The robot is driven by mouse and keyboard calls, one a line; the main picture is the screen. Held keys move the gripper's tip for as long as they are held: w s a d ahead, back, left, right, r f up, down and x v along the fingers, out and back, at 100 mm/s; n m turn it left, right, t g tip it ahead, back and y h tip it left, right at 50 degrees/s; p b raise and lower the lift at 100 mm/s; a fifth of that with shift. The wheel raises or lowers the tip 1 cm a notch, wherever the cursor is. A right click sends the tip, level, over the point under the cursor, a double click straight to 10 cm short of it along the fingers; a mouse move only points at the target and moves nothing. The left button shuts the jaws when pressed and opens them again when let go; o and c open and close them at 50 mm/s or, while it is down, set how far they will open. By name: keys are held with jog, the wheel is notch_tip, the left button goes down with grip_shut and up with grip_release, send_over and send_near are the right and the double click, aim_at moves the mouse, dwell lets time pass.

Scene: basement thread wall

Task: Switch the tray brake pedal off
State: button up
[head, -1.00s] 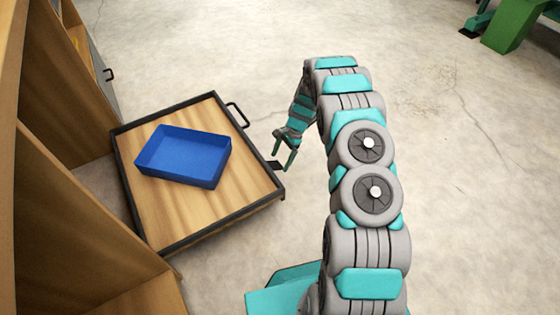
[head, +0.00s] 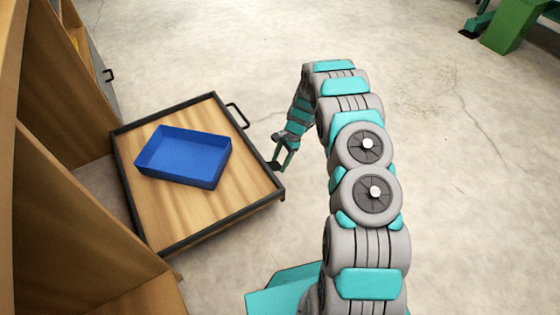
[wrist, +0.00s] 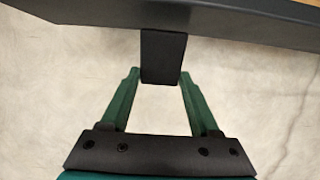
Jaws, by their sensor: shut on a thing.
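The brake pedal is a small black plate (wrist: 163,52) that sticks out from the dark edge of the tray (wrist: 220,22) in the wrist view. In the head view the pedal (head: 274,165) shows small at the right side of the wooden tray (head: 185,222). My gripper (head: 282,164) is at that side of the tray. In the wrist view the green fingers of my gripper (wrist: 160,76) stand on the left and right of the pedal, with their tips against its sides. The gripper is shut on the pedal.
A blue bin (head: 184,157) sits on the tray. A black handle (head: 238,115) is on the tray's far edge. A wooden cabinet (head: 70,215) stands on the left. A green object (head: 513,25) is at the top right. The concrete floor on the right is clear.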

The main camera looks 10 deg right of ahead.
aim_at(280, 165)
grip_shut()
jog(key=shift+r, duration=0.1)
jog(key=shift+r+h+p, duration=0.5)
jog(key=shift+h+p, duration=0.15)
jog(key=shift+h, duration=0.25)
jog(key=shift+a+r+t+h, duration=0.1)
jog(key=shift+r+t+h, duration=0.15)
jog(key=shift+t+h, duration=0.2)
jog(key=shift+s+a+r+t+h+b, duration=0.1)
jog(key=shift+r+t+h+b, duration=0.1)
jog(key=shift+h+b, duration=0.4)
jog(key=shift+a+r+t+h+b, duration=0.15)
jog(key=shift+h+b, duration=0.2)
jog(key=shift+h, duration=0.3)
jog(key=shift+r+h+b, duration=0.3)
jog(key=shift+h+b, duration=0.1)
jog(key=shift+b, duration=0.1)
jog(key=o, duration=1.1)
grip_release()
